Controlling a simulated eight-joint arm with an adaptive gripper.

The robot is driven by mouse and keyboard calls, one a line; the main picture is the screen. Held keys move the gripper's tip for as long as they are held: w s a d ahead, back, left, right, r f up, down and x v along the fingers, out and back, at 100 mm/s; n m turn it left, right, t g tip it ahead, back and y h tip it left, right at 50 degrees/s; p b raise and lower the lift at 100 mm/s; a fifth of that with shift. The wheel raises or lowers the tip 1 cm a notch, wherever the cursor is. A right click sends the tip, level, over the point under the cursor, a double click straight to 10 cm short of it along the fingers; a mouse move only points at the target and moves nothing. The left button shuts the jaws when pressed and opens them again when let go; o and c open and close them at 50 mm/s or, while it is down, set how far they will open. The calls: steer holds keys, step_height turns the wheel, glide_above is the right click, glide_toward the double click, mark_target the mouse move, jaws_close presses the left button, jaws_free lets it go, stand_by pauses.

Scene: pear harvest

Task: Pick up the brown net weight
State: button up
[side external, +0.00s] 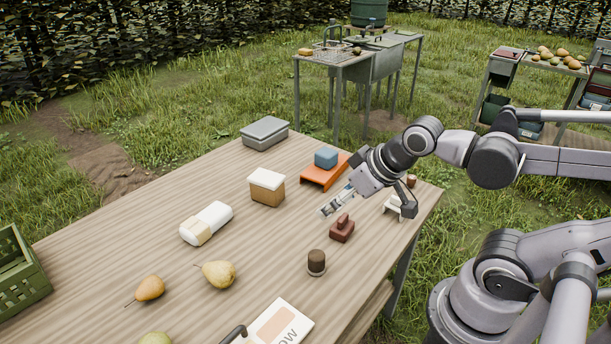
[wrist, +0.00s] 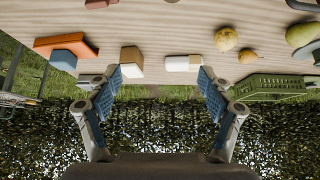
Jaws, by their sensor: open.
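A reddish-brown block with a raised handle (side external: 342,229) sits upright on the wooden table (side external: 130,225); it looks like the brown net weight. Its edge shows at the top of the wrist view (wrist: 100,3). A dark brown cylinder with a pale base (side external: 316,262) stands nearer the front edge, so which is the weight is not fully certain. My gripper (side external: 328,208) is above the table, just behind and left of the reddish-brown block in the side view, apart from it. In the wrist view my gripper (wrist: 160,80) has its fingers wide apart with nothing between them.
A white-topped tan box (side external: 267,188), a white-and-tan packet (side external: 206,223) and an orange stand (side external: 326,172) with a blue block (side external: 326,158) lie around. Bare wood surrounds the block.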

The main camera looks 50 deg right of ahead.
steer(key=shift+c, duration=0.7)
steer(key=n+g, duration=0.7)
steer(key=n, duration=1.2)
glide_above(342, 218)
step_height(342, 218, down, 8)
steer(key=shift+a+f, duration=0.1)
steer(key=shift+f, duration=0.25)
steer(key=shift+d+f+n, duration=0.3)
steer(key=shift+f, duration=0.2)
steer(key=shift+a+f, duration=0.15)
steer(key=shift+f, duration=4.9)
